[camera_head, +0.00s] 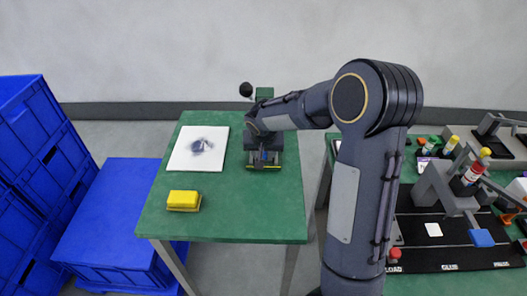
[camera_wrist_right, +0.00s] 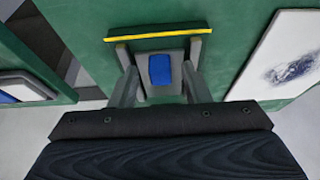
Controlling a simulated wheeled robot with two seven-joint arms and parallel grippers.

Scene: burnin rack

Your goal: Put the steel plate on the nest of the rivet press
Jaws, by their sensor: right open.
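The rivet press (camera_head: 264,93) appears to stand on the green table, mostly hidden behind my right arm. Its green top and a black knob (camera_head: 246,90) show. My right gripper (camera_head: 264,156) is over a grey base with a yellow front strip (camera_head: 264,167). In the right wrist view my gripper (camera_wrist_right: 157,86) is open, its fingers on either side of a grey block that looks like the nest (camera_wrist_right: 160,92). A small blue square piece (camera_wrist_right: 160,69) lies on this block, between the fingers. I cannot tell whether it is the steel plate. My left gripper is out of view.
On the green table (camera_head: 230,215) are a white panel with a dark smudge (camera_head: 180,155) and a yellow block (camera_head: 182,199). Blue crates (camera_head: 115,220) stand at left. At right, a crowded bench holds a black mat (camera_head: 430,255) with a white and a blue square.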

